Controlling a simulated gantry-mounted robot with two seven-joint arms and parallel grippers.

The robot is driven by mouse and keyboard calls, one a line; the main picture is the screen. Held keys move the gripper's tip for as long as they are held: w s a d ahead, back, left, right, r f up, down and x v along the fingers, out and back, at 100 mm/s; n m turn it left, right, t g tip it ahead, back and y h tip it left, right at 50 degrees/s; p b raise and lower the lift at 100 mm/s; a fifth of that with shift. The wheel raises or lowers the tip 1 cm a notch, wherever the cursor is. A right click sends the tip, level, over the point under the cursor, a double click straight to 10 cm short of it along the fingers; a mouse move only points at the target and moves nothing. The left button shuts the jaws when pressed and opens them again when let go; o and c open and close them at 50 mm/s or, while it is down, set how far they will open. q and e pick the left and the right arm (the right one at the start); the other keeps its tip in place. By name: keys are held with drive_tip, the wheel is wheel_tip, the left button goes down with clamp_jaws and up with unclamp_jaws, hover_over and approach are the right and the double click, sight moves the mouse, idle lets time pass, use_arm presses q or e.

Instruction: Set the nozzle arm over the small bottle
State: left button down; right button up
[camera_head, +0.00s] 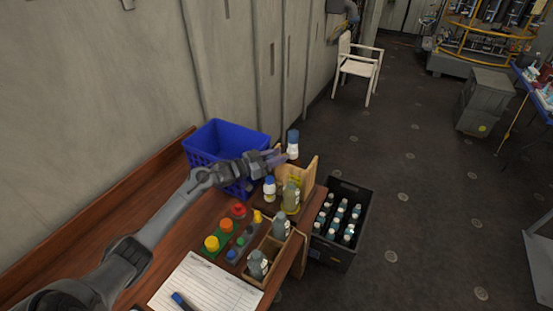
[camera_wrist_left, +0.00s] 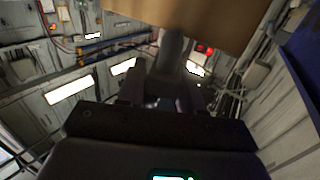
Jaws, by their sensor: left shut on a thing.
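My left gripper (camera_head: 276,158) is at the wooden stand (camera_head: 299,178) on the far end of the bench. In the left wrist view its fingers (camera_wrist_left: 160,92) are shut on a dark rod, which I take to be the nozzle arm (camera_wrist_left: 172,52); it reaches up toward a wooden board (camera_wrist_left: 205,18). In the head view the gripper hides most of this arm. A small white bottle with a blue cap (camera_head: 269,189) stands upright just below the gripper in the picture. My right gripper is not in view.
A blue basket (camera_head: 213,133) stands behind my left arm. A blue-topped white bottle (camera_head: 292,146) rises by the stand. Coloured knobs (camera_head: 211,243), grey bottles in a wooden rack (camera_head: 269,243) and a paper sheet (camera_head: 196,284) are nearer. A black crate of bottles (camera_head: 358,190) stands right.

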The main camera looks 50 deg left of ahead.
use_arm(q)
drive_tip(key=c, duration=0.8)
unclamp_jaws()
drive_tip(key=shift+s+a+f, duration=0.1)
drive_tip(key=shift+s+a, duration=0.05)
drive_tip(key=shift+s, duration=0.45)
drive_tip(key=v, duration=0.9)
drive_tip(key=shift+s, duration=0.25)
